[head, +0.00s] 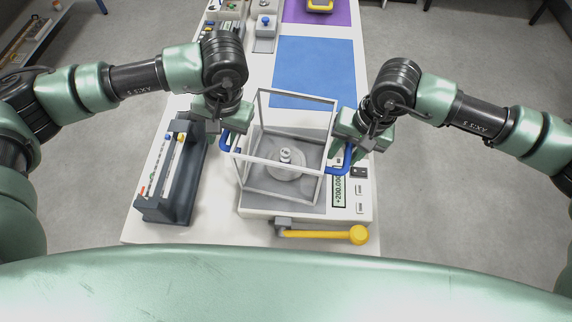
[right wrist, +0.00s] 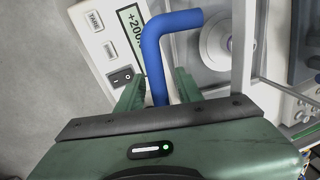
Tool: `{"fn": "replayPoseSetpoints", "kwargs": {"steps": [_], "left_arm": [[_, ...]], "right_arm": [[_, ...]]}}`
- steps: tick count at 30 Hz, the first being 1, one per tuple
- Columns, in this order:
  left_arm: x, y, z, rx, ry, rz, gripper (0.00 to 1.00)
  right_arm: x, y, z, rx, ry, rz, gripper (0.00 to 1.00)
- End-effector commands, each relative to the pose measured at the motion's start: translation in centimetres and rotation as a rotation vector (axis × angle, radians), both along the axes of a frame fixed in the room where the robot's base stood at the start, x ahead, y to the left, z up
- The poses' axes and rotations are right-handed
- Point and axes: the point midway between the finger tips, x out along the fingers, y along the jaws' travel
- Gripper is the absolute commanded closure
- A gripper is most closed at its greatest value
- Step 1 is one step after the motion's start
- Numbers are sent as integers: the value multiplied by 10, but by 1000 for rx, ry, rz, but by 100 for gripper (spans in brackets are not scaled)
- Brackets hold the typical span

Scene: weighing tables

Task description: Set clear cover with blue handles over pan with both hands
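The clear cover (head: 276,163), a box with pale edges, stands around the round pan (head: 291,174) of the balance (head: 262,214). A small metal weight (head: 286,155) sits on the pan inside it. I cannot tell whether the cover's lower edges touch the balance. My left gripper (head: 223,138) is at the left blue handle (head: 237,149) and looks shut on it. My right gripper (head: 341,160) is shut on the right blue handle (head: 345,168); in the right wrist view the blue handle (right wrist: 155,65) runs between its fingers.
The balance display (head: 339,190) reads about +200. A yellow-knobbed lever (head: 320,235) lies along the balance's front. A grey rack (head: 178,175) with coloured knobs stands close on the left. A blue mat (head: 315,70) lies clear behind, with a purple mat (head: 320,14) farther back.

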Motion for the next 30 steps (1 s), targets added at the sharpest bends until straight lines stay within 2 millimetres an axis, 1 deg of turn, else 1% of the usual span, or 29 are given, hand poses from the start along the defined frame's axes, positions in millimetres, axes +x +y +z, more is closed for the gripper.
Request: {"fn": "replayPoseSetpoints", "kwargs": {"steps": [5,8,11,18,21,25,30], "left_arm": [[0,-2,2,-4,-2,-3,63],[1,-4,9,-6,-4,-3,63],[1,-7,24,-6,-6,-3,63],[-1,-16,75,-4,-7,-3,63],[-2,-19,93,-3,-5,-3,63],[-3,-22,109,-1,-3,-2,63],[-4,-24,118,-2,-1,0,63]], "right_arm": [[-1,1,0,3,0,2,64],[-1,2,1,4,0,2,64],[-1,2,1,4,1,3,64],[-1,2,0,5,1,3,64],[-1,2,1,5,1,3,64],[-1,2,1,5,1,3,64],[-1,2,5,6,-1,3,64]]}}
